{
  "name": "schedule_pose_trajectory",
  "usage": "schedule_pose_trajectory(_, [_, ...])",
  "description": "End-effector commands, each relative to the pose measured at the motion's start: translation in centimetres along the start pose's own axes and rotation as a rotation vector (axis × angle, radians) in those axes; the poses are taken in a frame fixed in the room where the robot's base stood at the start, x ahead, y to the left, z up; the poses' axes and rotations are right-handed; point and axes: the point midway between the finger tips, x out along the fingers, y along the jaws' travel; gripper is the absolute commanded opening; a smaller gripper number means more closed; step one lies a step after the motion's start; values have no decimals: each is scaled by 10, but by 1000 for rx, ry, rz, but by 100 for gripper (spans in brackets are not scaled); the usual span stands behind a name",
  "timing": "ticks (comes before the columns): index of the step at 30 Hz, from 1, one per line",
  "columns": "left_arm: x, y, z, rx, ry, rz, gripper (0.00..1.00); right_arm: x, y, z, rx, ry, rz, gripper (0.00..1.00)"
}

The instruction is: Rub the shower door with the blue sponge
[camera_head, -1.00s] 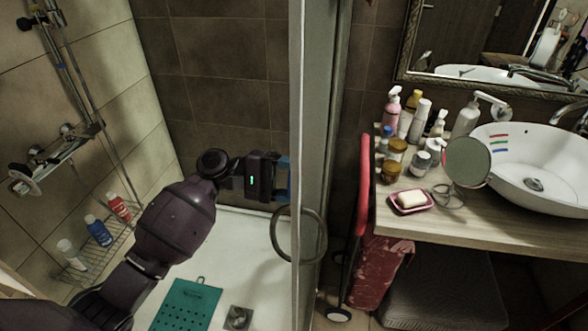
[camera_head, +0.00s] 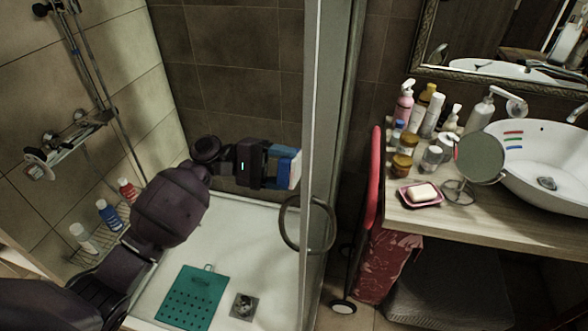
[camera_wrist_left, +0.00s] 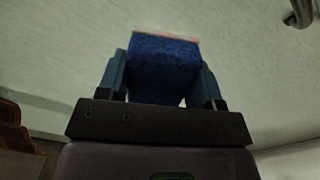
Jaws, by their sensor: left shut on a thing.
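My left gripper (camera_head: 280,168) is shut on the blue sponge (camera_head: 290,168), inside the shower and just left of the shower door's edge (camera_head: 311,140). In the left wrist view the blue sponge (camera_wrist_left: 165,68) sits between the two fingers, with a thin pale pinkish far edge. A pale surface fills the view beyond it. The glass door has a round metal handle (camera_head: 287,222) below the gripper. I cannot tell whether the sponge touches the glass. My right gripper is out of view.
A teal mat (camera_head: 195,297) and a drain (camera_head: 243,306) lie on the white shower tray. Bottles stand on a wire rack at left. Outside the door are a red folded item (camera_head: 374,185) and a counter with toiletries, a round mirror (camera_head: 480,158) and a basin (camera_head: 530,190).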

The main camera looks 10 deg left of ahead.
Motion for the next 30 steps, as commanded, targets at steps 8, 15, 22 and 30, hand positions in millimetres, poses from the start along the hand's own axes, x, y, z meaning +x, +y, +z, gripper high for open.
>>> schedule_pose_trajectory(8, [-19, 0, 0, 0, 1, 0, 42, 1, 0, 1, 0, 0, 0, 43])
schedule_pose_trajectory(15, [-19, 0, 0, 1, 1, 1, 42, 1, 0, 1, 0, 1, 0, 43])
schedule_pose_trajectory(22, [-27, 0, 0, 1, 2, 0, 42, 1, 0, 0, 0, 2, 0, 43])
schedule_pose_trajectory(30, [-47, 0, 0, 1, 1, 0, 42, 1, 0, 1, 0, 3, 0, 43])
